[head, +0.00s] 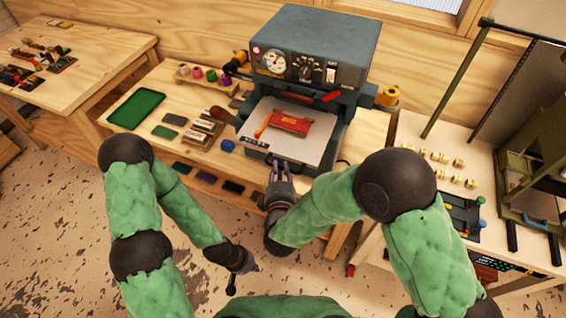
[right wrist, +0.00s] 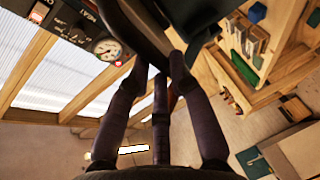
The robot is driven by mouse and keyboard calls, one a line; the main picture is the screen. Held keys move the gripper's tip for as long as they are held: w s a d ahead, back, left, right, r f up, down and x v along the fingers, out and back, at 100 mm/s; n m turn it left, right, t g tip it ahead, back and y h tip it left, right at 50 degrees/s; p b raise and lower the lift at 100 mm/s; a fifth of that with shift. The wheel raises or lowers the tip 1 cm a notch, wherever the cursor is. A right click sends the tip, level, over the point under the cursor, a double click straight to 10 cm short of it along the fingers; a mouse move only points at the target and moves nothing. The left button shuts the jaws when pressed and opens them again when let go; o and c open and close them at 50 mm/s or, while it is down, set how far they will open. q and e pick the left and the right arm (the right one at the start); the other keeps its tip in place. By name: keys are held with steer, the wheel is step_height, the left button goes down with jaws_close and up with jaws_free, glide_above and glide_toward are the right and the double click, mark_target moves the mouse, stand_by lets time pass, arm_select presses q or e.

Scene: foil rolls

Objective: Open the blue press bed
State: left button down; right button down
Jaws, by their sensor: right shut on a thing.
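The blue-grey press (head: 312,48) stands at the back of the bench, with a gauge and dials on its front. Its bed (head: 318,149), with a pale top, sticks out of the front below the head. A red, gold-marked piece (head: 290,123) lies on the bed, with an orange strip beside it. My right gripper (head: 278,168) is at the bed's front edge, its fingers closed on what looks like the bed handle; the grip is partly hidden. In the right wrist view the fingers (right wrist: 176,60) meet at a dark edge. My left gripper (head: 240,272) hangs low, away from the bench.
A green tray (head: 136,109), small pads and spools are on the bench left of the press. A gold spool (head: 387,96) is at its right. Brass type (head: 447,158) and a green frame stand (head: 530,150) are on the right table.

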steer(key=shift+s, duration=0.1)
steer(key=c, duration=1.1)
jaws_free()
steer(key=s+r, duration=0.2)
steer(key=s, duration=0.9)
steer(key=shift+s, duration=0.35)
